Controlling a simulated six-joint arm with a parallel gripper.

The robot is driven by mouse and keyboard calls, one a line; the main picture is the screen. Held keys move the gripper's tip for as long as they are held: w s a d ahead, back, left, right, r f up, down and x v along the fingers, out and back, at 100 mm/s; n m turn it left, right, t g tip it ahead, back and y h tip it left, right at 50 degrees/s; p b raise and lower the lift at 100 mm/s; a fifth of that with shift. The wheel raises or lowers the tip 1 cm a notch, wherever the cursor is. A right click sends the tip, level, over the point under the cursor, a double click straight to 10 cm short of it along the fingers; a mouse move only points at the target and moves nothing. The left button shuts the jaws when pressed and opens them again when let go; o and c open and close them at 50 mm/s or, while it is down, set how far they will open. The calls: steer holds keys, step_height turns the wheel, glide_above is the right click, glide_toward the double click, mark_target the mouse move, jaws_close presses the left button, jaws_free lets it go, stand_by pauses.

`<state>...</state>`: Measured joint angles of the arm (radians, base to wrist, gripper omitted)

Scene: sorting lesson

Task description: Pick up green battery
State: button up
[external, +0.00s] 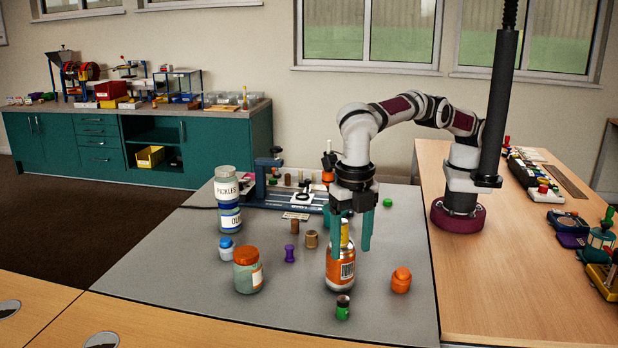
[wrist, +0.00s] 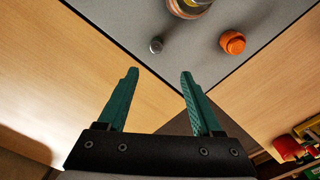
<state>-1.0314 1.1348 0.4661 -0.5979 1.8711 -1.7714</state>
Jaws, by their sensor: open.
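The green battery (external: 343,307) stands upright near the front edge of the grey mat, just in front of an orange bottle (external: 340,268). In the wrist view the battery (wrist: 156,45) shows mostly its grey top, ahead of and roughly between the fingertips. My gripper (external: 350,246) points down with teal fingers, overlapping the bottle's neck in the external view; its exact depth there is hard to tell. In the wrist view my gripper (wrist: 160,73) is open, with nothing between its fingers.
An orange jar (external: 401,281) stands right of the bottle. An orange-lidded jar (external: 247,272), a purple piece (external: 289,254) and a blue-capped bottle (external: 227,251) stand to the left. Stacked jars (external: 228,204) are further back. The mat's front left is clear.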

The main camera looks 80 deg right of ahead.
mark_target(343, 297)
steer(key=f, duration=0.9)
steer(key=w+f, duration=0.1)
steer(key=f, duration=0.4)
jaws_close()
